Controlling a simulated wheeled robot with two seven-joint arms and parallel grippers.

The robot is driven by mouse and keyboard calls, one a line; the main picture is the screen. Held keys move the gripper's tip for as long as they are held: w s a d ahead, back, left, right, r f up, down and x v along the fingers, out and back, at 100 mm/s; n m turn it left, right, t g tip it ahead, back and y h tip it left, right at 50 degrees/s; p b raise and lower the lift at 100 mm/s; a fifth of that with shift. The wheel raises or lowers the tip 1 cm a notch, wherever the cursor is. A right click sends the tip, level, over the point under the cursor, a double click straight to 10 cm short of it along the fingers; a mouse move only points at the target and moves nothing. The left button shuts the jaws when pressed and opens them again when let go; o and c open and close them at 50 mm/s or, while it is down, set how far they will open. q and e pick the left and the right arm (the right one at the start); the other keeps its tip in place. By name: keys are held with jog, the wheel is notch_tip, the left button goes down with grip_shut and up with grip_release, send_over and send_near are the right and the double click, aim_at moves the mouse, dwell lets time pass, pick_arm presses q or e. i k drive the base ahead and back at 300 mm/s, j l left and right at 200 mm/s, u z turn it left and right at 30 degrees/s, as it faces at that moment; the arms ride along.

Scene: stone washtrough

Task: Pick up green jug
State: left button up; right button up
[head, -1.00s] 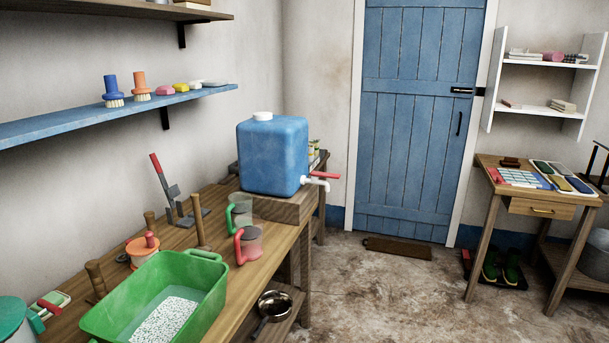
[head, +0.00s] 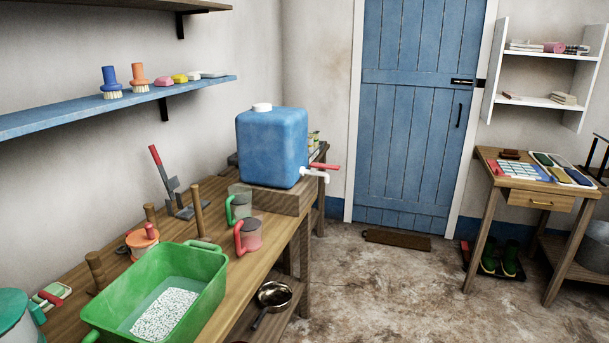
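The green jug (head: 240,205) stands upright on the wooden bench, in front of the blue water container. It has a greyish see-through body and a green handle on its left side. A similar jug with a red handle (head: 250,236) stands just nearer, close to the bench's right edge, and overlaps the green jug's lower part slightly. Neither of my grippers shows in the head view.
The blue container (head: 272,148) with its white tap sits on a raised wooden block behind the jugs. A green tub (head: 205,279) stands in front of them. Upright wooden pegs (head: 198,211) rise to their left. Open floor (head: 375,285) lies right of the bench.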

aim_at(240, 194)
jog(key=i+l, duration=0.1)
jog(key=i, duration=0.35)
jog(key=i+l+u, duration=0.1)
jog(key=i, duration=0.35)
jog(key=i+l, duration=0.15)
jog(key=i, duration=0.35)
jog(key=i+l+u, duration=0.1)
jog(key=i, duration=0.35)
jog(key=i+l, duration=0.2)
jog(key=i, duration=0.25)
jog(key=u, duration=0.05)
